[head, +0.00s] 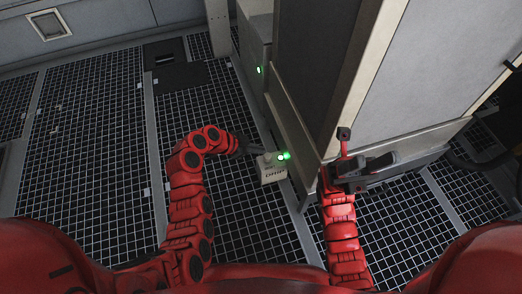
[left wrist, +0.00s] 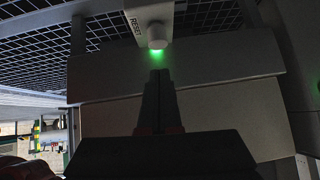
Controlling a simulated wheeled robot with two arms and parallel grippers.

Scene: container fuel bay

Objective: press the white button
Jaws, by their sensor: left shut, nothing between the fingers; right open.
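The white button (left wrist: 156,36) is a short round knob on a pale box (left wrist: 130,28) lettered RESET in the left wrist view. A green glow shows at the button's near end. In the head view the box (head: 272,174) stands low beside the cabinet, with a bright green light (head: 283,156) on it. My left gripper (head: 255,148) is at the box's upper left, its tips partly hard to make out. In the left wrist view its fingers (left wrist: 158,75) are shut and empty, pointing at the button with a small visible gap. My right gripper (head: 385,167) is open, in front of the cabinet.
A tall grey cabinet (head: 312,60) with a pale front (head: 425,65) rises behind the box. A smaller grey unit (head: 255,52) with a green light stands left of it. The grid floor (head: 90,150) on the left is mostly clear.

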